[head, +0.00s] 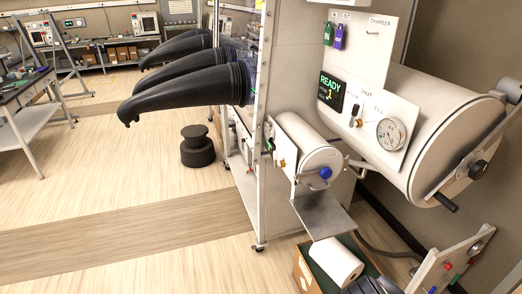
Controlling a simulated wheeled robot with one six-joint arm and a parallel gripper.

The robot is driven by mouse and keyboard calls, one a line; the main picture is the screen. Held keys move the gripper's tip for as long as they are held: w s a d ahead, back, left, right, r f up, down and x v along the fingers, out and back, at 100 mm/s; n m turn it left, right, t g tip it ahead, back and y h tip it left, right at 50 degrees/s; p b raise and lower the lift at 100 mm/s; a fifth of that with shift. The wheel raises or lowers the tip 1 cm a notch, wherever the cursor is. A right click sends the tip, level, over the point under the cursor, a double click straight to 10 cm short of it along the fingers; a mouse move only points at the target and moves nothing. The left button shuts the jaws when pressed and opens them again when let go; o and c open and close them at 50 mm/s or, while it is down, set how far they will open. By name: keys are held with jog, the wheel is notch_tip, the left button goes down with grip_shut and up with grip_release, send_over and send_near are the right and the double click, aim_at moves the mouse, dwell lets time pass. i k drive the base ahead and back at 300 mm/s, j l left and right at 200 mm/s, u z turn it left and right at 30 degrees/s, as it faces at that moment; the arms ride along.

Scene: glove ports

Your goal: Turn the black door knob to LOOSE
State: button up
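The black door knob (478,170) is at the right, on the bar across the round end door of the large white chamber (428,110). A black handle (445,203) sticks out at the lower end of that bar. Any LOOSE marking near the knob is too small to read. The small chamber (312,145) to the left has a blue knob (326,173) on its door. My gripper is not in view, and nothing is seen touching the black knob.
Black gloves (185,85) stick out from the glove box at the left. A metal shelf (323,213) juts out below the small chamber. A box (306,272) with a white roll (335,262) and a tilted panel (458,262) stand low at the right. The floor at left is mostly clear around a black stool (197,147).

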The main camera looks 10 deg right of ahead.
aim_at(477, 170)
jog(key=k+j+z, duration=0.1)
jog(key=k+z, duration=0.1)
jog(key=z, duration=1.3)
jog(key=i+l, duration=0.15)
jog(key=i, duration=0.35)
jog(key=i+l+u, duration=0.1)
jog(key=i, duration=0.35)
